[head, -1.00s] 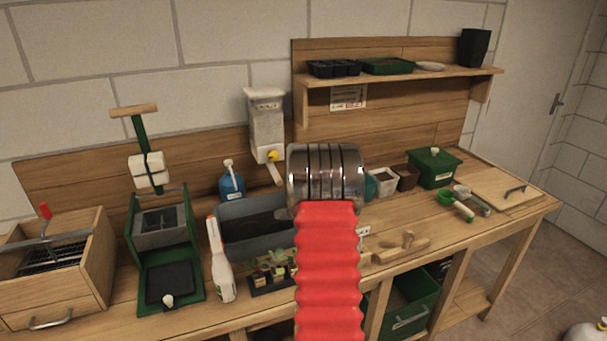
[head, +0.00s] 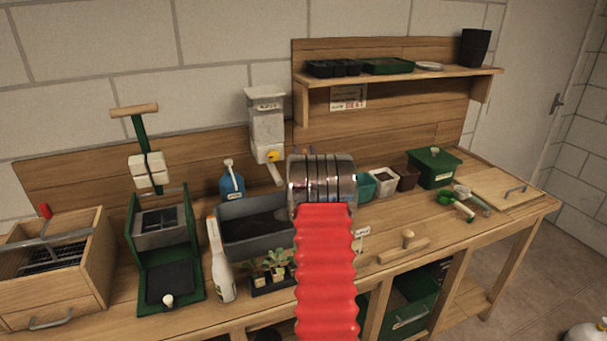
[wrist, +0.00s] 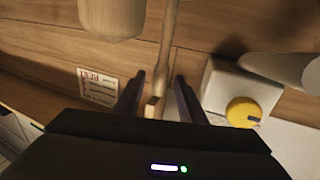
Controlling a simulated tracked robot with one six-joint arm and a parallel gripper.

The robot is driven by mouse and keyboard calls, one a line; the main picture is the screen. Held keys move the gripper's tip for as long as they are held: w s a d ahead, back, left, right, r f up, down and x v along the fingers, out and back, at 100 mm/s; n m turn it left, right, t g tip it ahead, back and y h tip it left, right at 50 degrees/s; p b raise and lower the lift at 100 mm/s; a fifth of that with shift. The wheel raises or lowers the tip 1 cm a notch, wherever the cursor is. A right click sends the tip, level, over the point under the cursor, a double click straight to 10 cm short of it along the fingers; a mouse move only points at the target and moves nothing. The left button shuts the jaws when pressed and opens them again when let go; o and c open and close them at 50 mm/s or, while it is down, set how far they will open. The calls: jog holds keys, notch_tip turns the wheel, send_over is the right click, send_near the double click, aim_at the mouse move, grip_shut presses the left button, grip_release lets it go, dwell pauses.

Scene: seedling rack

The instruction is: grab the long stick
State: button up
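A long, thin wooden stick (wrist: 168,50) shows in the wrist view. It runs from the top edge down to between the fingers of my gripper (wrist: 158,98), in front of wooden boards. The fingers stand apart on either side of the stick's near end, with a gap showing on at least the right side. In the head view my silver wrist and red arm hide the stick and most of the gripper.
A hopper with a yellow knob (wrist: 243,112) is close right of the gripper in the wrist view; it also stands against the backboard (head: 266,125). A label (wrist: 97,88) is at left. A blurred wooden piece (wrist: 110,15) is at top left. The bench is crowded.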

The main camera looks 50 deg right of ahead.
jog(key=shift+c, duration=0.2)
dwell(0.3)
grip_shut()
